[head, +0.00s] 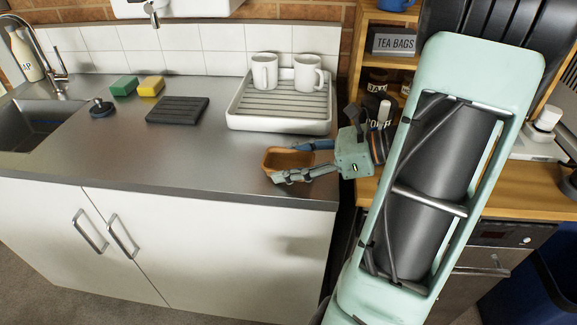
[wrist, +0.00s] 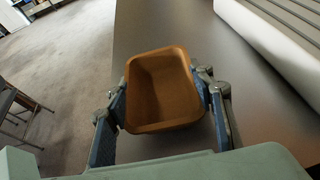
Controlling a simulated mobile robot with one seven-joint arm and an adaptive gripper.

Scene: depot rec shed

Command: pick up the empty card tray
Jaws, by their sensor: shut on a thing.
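The card tray (wrist: 162,88) is a small brown open box with rounded corners, and its inside is empty. It is between the two fingers of my gripper (wrist: 165,105) in the wrist view, with a finger against each side. In the head view the tray (head: 284,158) shows over the front right part of the steel counter, partly hidden by my gripper (head: 292,162). My gripper is shut on it. I cannot tell whether the tray's base touches the counter.
The steel counter (head: 190,150) holds a white drainer (head: 278,122) with two mugs behind the tray. A dark ridged mat (head: 178,109), two sponges, a plug and a sink (head: 35,120) are further left. The counter's front edge is close to the tray.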

